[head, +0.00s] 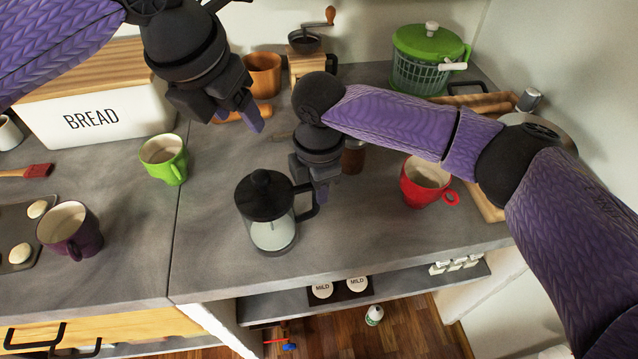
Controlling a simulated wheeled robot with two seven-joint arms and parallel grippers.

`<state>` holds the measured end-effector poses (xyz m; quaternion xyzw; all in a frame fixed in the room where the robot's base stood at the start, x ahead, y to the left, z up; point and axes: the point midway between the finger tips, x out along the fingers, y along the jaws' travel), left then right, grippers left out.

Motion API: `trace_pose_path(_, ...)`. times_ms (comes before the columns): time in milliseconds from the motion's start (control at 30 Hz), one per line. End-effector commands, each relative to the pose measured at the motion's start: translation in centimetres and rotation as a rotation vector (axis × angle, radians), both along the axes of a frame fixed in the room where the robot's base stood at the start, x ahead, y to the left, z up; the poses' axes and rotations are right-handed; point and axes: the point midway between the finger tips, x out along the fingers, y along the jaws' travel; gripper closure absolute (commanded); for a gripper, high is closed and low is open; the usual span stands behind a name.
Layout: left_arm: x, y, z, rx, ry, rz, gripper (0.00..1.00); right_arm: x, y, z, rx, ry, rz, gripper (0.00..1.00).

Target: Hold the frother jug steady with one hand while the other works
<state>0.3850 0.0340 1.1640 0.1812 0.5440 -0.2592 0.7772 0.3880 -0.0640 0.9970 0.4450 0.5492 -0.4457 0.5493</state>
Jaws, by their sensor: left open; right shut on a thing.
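The frother jug (271,234) stands upright on the grey counter, a clear jug with a black lid and knob and a whitish lower part. Its black handle points right. My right gripper (321,196) reaches down from above and is shut on the handle; the fingertips partly cover it. My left gripper (243,119) is open and empty above the counter, behind and slightly left of the jug, with a purple fingertip showing. I cannot see the gap between its fingers clearly.
A green mug (164,158) stands left of the jug, a purple mug (70,230) further left, and a red mug (427,181) to the right. A bread box (95,115), coffee grinder (306,58) and green salad spinner (428,60) stand behind. The counter's front edge is close to the jug.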

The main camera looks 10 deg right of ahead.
Motion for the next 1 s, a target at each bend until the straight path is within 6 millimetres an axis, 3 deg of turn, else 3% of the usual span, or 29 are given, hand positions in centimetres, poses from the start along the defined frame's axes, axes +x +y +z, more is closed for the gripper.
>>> trace_pose_path(200, 0.0, 0.0, 0.0, 0.0, 0.0, 0.0, 0.41, 0.0, 0.0, 0.0, 0.001, -0.001, 0.0, 1.0)
trace_pose_path(300, 0.0, -0.1, 0.0, 0.003, 0.021, 0.034, 0.26, 0.0, 0.0, 0.0, 0.001, -0.001, 0.0, 1.0)
trace_pose_path(500, -0.7, -1.3, -0.1, 0.072, 0.266, 0.473, 0.26, 0.0, 0.0, 0.0, 0.001, -0.001, 0.0, 1.0)
trace_pose_path(633, -1.2, -1.5, -0.3, 0.113, 0.336, 0.629, 0.26, 0.0, 0.0, 0.0, 0.001, -0.001, 0.0, 1.0)
trace_pose_path(1000, -1.3, -1.4, -5.8, 0.116, 0.342, 0.639, 0.26, 0.0, 0.0, 0.0, 0.001, -0.001, 0.0, 1.0)
